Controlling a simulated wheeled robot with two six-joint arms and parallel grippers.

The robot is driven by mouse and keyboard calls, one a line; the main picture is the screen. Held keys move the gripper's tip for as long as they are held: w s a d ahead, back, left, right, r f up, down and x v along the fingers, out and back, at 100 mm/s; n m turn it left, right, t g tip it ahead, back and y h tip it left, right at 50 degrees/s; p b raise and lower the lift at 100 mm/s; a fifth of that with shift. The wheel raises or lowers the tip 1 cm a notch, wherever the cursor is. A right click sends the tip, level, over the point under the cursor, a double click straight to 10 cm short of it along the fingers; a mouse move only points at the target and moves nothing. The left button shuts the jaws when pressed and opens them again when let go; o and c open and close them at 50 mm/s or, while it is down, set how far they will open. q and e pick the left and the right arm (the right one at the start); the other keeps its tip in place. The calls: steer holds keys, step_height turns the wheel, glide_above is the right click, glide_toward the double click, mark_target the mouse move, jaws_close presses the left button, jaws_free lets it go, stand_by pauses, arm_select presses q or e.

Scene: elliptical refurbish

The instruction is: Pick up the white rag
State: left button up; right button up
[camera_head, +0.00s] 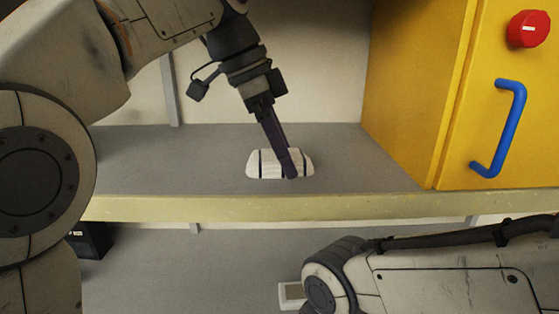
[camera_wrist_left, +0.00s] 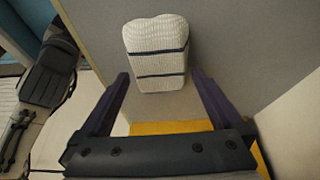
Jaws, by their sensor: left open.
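The white rag (camera_head: 262,164) is a folded white bundle with dark stripes. It lies on the grey shelf (camera_head: 150,160) in the head view. In the left wrist view the rag (camera_wrist_left: 156,52) is ahead of the fingers, with its lower end near the gap between the fingertips. My left gripper (camera_head: 289,174) points down at the rag, and its fingers overlap the rag's right half in the head view. In the left wrist view its fingers (camera_wrist_left: 160,78) are spread apart, wider than the rag, with nothing held. My right arm crosses the lower right of the head view; its gripper is out of view.
A yellow cabinet (camera_head: 405,90) with a blue handle (camera_head: 514,130) and a red knob (camera_head: 529,29) stands on the shelf at the right. The shelf's pale front edge (camera_head: 250,207) runs across. A small white device (camera_head: 291,291) lies below. The shelf left of the rag is clear.

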arm_select(q)
steer(key=shift+f, duration=0.15)
steer(key=shift+c, duration=0.6)
steer(key=c, duration=1)
steer(key=shift+r, duration=0.95)
steer(key=s+a+b, duration=0.1)
steer(key=s+a, duration=0.1)
steer(key=s+a+b, duration=0.3)
steer(key=s+a, duration=0.1)
steer(key=s, duration=0.1)
steer(key=shift+s+f+b, duration=0.1)
steer(key=shift+f+b, duration=0.1)
steer(key=shift+b, duration=0.15)
steer(key=shift+s+a+r+b, duration=0.1)
steer(key=shift+s+a+b, duration=0.05)
steer(key=shift+s+a, duration=0.9)
steer(key=shift+s+a+r+b, duration=0.1)
steer(key=shift+s+a+b, duration=0.1)
steer(key=shift+s+a, duration=0.8)
steer(key=shift+s+a+b, duration=0.15)
steer(key=shift+s+a, duration=0.5)
steer(key=shift+s, duration=0.7)
